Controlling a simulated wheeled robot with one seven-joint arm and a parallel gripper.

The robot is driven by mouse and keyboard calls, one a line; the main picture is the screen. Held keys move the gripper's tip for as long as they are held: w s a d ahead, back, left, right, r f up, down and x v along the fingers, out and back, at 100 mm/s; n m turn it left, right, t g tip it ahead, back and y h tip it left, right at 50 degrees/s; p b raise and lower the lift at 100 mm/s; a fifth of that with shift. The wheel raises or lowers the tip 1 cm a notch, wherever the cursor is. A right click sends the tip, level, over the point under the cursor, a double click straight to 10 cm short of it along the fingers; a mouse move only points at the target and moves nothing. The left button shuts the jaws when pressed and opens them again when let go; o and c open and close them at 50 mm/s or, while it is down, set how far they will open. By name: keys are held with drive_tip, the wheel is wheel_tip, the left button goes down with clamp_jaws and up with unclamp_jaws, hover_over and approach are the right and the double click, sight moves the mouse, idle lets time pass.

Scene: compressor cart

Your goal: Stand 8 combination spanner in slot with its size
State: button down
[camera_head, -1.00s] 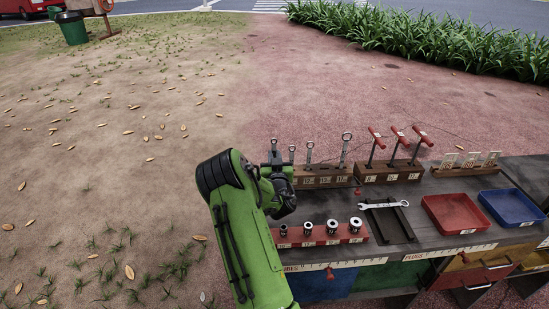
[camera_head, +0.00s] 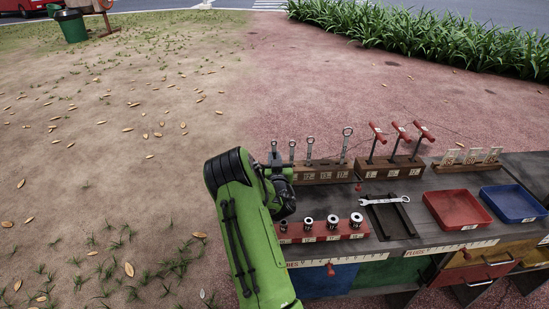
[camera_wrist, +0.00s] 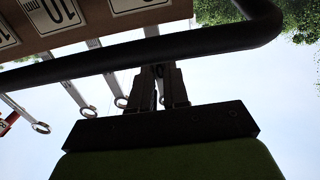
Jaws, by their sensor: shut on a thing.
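My gripper (camera_wrist: 163,88) is shut on a thin grey spanner (camera_wrist: 151,31), taken as the 8 combination spanner. In the wrist view its shank shows beyond the fingers, against the wooden spanner rack (camera_wrist: 85,25); whether it is seated in a slot cannot be told. Its gripped end is mostly hidden by the fingers. In the head view my gripper (camera_head: 275,162) is at the left end of the rack (camera_head: 322,176), partly hidden by my arm. Several other spanners stand upright there, including a tall one (camera_head: 345,143). Their ring ends also show in the wrist view (camera_wrist: 88,112).
A dark curved bar (camera_wrist: 100,60) crosses close to my fingers. A red socket rack (camera_head: 322,236) stands in front. A spanner (camera_head: 385,200) lies on a black tray (camera_head: 391,221). T-handled tools (camera_head: 402,132), a red tray (camera_head: 456,211) and a blue tray (camera_head: 512,205) are farther right.

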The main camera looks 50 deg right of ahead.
sight(274, 147)
drive_tip(key=shift+f, duration=0.55)
drive_tip(key=shift+r, duration=0.15)
drive_tip(key=shift+r+p, duration=2.35)
drive_tip(key=shift+r, duration=0.1)
drive_tip(key=shift+f+b, duration=0.15)
drive_tip(key=shift+b, duration=0.25)
drive_tip(key=shift+f+b, duration=0.35)
drive_tip(key=shift+f+b, duration=1.05)
drive_tip(key=shift+b, duration=0.05)
drive_tip(key=shift+f+b, duration=0.35)
drive_tip(key=shift+f, duration=0.65)
